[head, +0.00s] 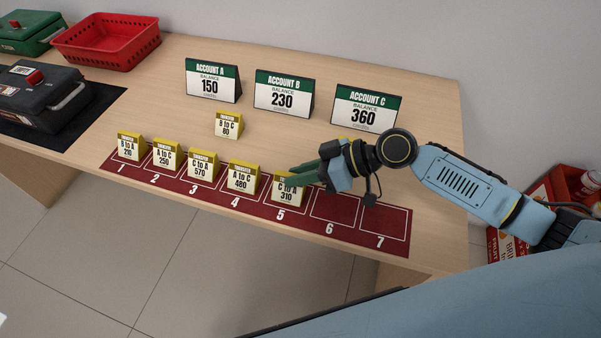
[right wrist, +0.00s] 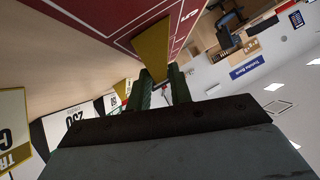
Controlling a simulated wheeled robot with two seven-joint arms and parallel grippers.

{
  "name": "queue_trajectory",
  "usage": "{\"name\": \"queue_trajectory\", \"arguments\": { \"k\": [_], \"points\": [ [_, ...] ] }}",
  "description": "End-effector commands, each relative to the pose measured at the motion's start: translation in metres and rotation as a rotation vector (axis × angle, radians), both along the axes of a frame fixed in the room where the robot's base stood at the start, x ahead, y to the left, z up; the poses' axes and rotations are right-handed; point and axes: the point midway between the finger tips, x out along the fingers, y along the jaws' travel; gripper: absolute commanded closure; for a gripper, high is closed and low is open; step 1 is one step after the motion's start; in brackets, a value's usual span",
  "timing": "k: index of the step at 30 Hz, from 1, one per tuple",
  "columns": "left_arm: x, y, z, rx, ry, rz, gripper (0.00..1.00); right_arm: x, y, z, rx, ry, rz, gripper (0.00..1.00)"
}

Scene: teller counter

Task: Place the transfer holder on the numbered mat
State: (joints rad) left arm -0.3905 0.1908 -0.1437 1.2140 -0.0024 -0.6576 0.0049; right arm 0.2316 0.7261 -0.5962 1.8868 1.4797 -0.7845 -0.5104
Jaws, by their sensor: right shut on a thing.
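The red numbered mat (head: 338,208) lies along the counter's front edge, with fields 1 to 7. Yellow-topped transfer holders stand on it: B to C 210 (head: 129,148) on 1, A to C 250 (head: 166,157) on 2, C to A 570 (head: 202,168) on 3, A to C 480 (head: 242,179) on 4. My right gripper (head: 305,178) is shut on the C to A 310 holder (head: 287,190), upright at field 5; whether it touches the mat is unclear. Its yellow side shows in the right wrist view (right wrist: 153,50). Another holder, B to C 80 (head: 228,125), stands behind the mat. My left gripper is out of view.
Account signs A (head: 213,82), B (head: 283,94) and C (head: 364,107) stand behind. A red basket (head: 107,43), a green box (head: 30,32) and a black cash box (head: 43,97) are at left. Fields 6 and 7 are bare.

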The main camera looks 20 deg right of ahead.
Motion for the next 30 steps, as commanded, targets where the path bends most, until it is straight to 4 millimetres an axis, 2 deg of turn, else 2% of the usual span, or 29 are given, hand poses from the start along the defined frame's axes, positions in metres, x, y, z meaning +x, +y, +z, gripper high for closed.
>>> {"name": "queue_trajectory", "arguments": {
  "k": [1, 2, 7, 16, 19, 30],
  "points": [
    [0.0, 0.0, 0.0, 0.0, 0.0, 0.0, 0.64, 0.0, 0.0, 0.0, 0.0, 0.0, 0.0, 1.0],
    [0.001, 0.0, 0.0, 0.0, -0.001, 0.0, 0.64, 0.0, 0.0, 0.0, 0.0, 0.0, 0.0, 0.78],
    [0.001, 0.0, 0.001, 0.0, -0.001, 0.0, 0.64, 0.0, 0.0, 0.0, 0.0, 0.0, 0.0, 0.56],
    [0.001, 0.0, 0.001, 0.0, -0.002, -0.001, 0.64, 0.0, 0.0, 0.001, 0.0, 0.0, 0.0, 0.56],
    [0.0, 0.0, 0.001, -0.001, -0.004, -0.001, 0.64, -0.003, -0.008, 0.004, -0.001, 0.001, -0.001, 0.56],
    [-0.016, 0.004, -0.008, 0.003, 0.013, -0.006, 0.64, -0.025, -0.07, 0.039, -0.004, 0.003, -0.001, 0.56]
  ]
}}
